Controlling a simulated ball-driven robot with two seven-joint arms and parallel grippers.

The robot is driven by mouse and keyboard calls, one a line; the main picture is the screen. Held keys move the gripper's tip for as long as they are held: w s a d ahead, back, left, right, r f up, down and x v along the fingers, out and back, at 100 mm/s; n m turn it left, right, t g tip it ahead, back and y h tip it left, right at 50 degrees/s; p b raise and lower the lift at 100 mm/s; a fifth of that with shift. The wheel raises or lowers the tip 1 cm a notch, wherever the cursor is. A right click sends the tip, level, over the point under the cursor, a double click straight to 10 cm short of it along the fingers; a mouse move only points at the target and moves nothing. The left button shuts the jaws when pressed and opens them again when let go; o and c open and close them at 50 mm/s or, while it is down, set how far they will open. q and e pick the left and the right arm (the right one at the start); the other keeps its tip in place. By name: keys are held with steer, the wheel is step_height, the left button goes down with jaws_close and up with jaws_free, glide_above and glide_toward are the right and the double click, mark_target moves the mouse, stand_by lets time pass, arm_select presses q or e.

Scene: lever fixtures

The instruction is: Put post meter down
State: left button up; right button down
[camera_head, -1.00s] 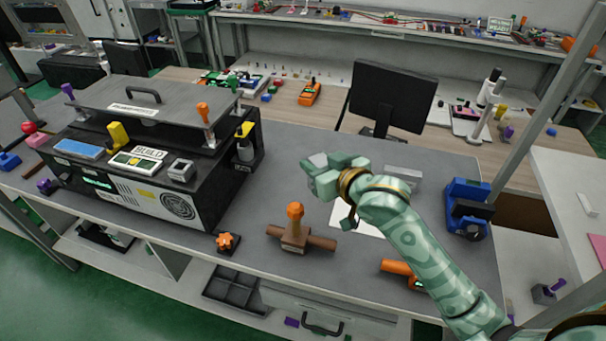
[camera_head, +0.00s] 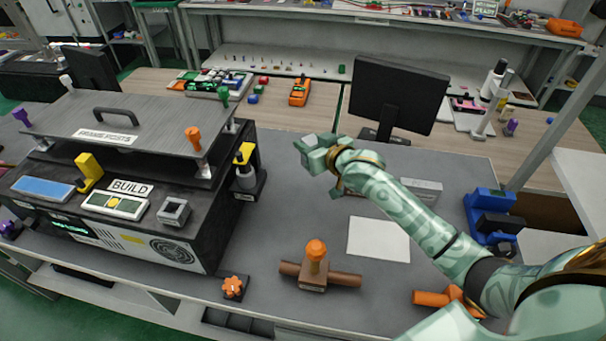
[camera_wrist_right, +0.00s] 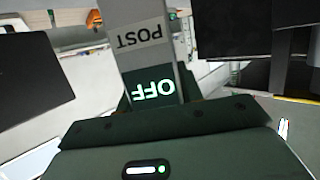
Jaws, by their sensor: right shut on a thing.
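The post meter (camera_wrist_right: 145,40) is a grey block with a POST label and a dark screen reading OFF. In the right wrist view it stands out beyond my right gripper, and both labels appear upside down. In the head view my right gripper (camera_head: 318,155) is shut on it, above the back part of the grey bench, left of the monitor. The meter is mostly hidden by the gripper there, and I cannot tell its height above the bench. My left gripper is not in view.
A white sheet (camera_head: 378,239) lies bare on the grey bench (camera_head: 265,225). A monitor (camera_head: 396,95) stands behind. The dark BUILD machine (camera_head: 130,215) is at left, a blue device (camera_head: 490,212) at right. A brown T-shaped fixture (camera_head: 318,272) sits in front.

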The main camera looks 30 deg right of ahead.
steer(key=f, duration=0.1)
steer(key=f+b, duration=0.1)
steer(key=f, duration=0.2)
steer(key=shift+s, duration=0.3)
steer(key=f+b, duration=0.2)
steer(key=f, duration=0.2)
steer(key=shift+w+f, duration=0.2)
steer(key=shift+s+r, duration=0.1)
steer(key=c, duration=1.3)
jaws_free()
steer(key=shift+f, duration=0.2)
steer(key=shift+c, duration=0.2)
steer(key=o, duration=0.4)
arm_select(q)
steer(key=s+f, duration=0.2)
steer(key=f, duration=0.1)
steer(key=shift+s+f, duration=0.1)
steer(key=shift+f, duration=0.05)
